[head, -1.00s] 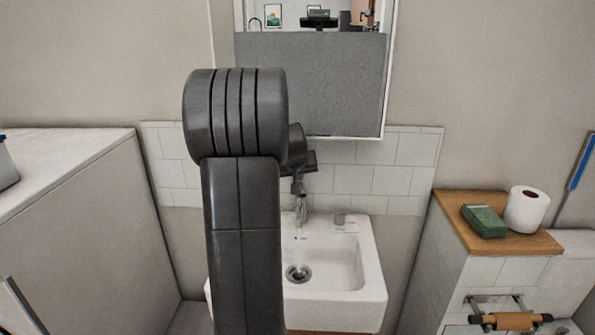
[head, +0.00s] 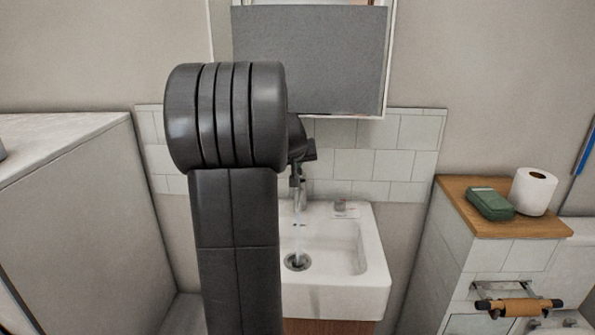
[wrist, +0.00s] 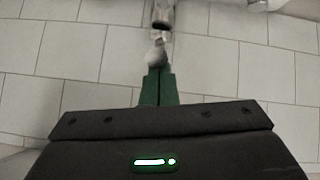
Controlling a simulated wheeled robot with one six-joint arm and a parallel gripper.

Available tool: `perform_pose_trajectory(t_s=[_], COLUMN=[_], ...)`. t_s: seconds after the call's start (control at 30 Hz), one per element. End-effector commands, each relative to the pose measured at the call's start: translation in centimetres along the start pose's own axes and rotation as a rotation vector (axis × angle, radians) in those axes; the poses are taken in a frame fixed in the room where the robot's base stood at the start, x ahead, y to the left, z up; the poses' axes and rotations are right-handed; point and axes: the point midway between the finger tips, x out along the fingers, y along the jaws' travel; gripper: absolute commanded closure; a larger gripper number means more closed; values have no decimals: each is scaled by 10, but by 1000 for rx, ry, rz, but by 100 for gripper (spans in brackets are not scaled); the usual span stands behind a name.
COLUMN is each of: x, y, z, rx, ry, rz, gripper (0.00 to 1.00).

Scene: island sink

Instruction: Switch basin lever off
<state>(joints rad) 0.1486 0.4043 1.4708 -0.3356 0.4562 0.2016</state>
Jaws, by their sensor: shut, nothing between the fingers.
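The white basin (head: 372,262) hangs on the wall, right of my arm in the head view. Its chrome tap (head: 301,196) stands at the back, partly hidden by my gripper. A stream of water (head: 297,238) falls from the tap towards the drain. My gripper (head: 297,182) is above and in front of the tap. In the wrist view its green fingers (wrist: 158,72) are shut and empty. Their tips are at or very near the pale end of the tap's metal part (wrist: 157,52); I cannot tell whether they touch. The lever's exact position is unclear.
A mirror cabinet (head: 310,60) hangs above the white wall tiles (head: 405,150). A wooden ledge (head: 470,222) at right bears a green soap-like block (head: 490,204) and a toilet roll (head: 534,191). A grey-white counter block (head: 70,210) stands at left.

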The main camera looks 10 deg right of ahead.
Motion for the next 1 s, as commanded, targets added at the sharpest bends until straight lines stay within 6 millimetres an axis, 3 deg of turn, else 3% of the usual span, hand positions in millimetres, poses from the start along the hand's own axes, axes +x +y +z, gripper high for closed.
perform_pose_trajectory(t_s=[1.0], x=[5], y=[-6], z=[32], rx=[10], ry=[226], rz=[43], gripper=[100])
